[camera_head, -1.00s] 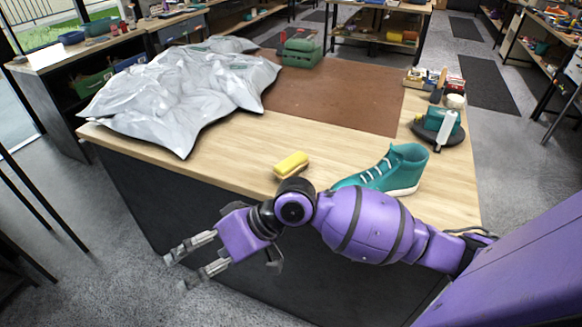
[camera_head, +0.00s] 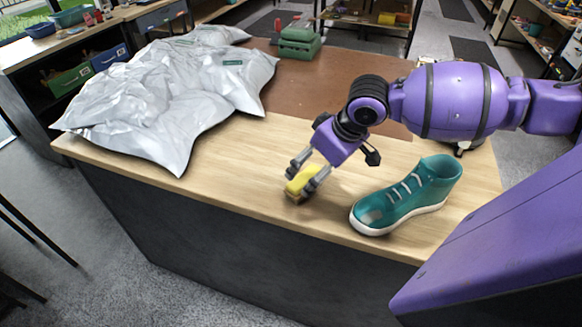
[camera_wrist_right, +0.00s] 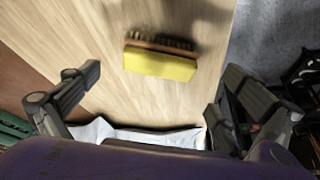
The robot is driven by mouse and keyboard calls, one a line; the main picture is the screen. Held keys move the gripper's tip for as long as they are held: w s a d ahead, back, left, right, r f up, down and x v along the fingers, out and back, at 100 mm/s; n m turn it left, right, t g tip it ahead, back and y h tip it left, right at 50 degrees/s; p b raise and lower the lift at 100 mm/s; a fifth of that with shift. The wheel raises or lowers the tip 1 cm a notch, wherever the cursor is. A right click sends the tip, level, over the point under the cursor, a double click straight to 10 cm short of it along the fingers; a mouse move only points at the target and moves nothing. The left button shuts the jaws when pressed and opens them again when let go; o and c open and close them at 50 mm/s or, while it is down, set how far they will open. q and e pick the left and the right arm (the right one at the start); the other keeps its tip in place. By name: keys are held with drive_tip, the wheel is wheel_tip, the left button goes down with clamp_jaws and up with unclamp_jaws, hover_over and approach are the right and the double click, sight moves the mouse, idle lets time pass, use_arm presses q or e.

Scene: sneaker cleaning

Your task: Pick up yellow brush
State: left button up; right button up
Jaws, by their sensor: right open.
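The yellow brush (camera_head: 301,181) lies on the wooden tabletop near its front edge. It has a yellow top and dark bristles. My right gripper (camera_head: 303,178) is over the brush from behind, with its fingers on either side of it in the head view. In the right wrist view the brush (camera_wrist_right: 160,62) lies ahead between the two spread fingers, and neither finger appears to touch it. The right gripper is open and empty. My left gripper is not in view.
A teal sneaker (camera_head: 407,197) stands just right of the brush. A crumpled grey plastic sheet (camera_head: 170,90) covers the table's left side. A brown mat (camera_head: 335,75) and a green case (camera_head: 299,41) lie farther back. The tabletop (camera_head: 235,165) left of the brush is clear.

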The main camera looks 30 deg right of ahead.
sight(305, 176)
drive_tip(key=shift+w+d+f, duration=0.1)
drive_tip(key=shift+w+f, duration=0.05)
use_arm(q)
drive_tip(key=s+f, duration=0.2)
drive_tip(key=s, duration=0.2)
use_arm(e)
drive_tip(key=shift+x, duration=1.2)
drive_tip(key=x, duration=0.4)
drive_tip(key=shift+w+a+f+b, duration=0.1)
drive_tip(key=shift+w+a+b, duration=0.15)
drive_tip(key=shift+a+b, duration=0.1)
drive_tip(key=shift+w+d+f, duration=0.1)
drive_tip(key=c, duration=1)
drive_tip(key=shift+c, duration=0.4)
drive_tip(key=shift+r, duration=0.6)
wheel_tip(305, 176, up, 3)
drive_tip(key=shift+f, duration=0.2)
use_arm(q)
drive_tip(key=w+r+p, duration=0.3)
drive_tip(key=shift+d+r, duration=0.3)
use_arm(e)
drive_tip(key=s+a+r, duration=0.1)
drive_tip(key=s+r, duration=0.8)
drive_tip(key=s, duration=0.5)
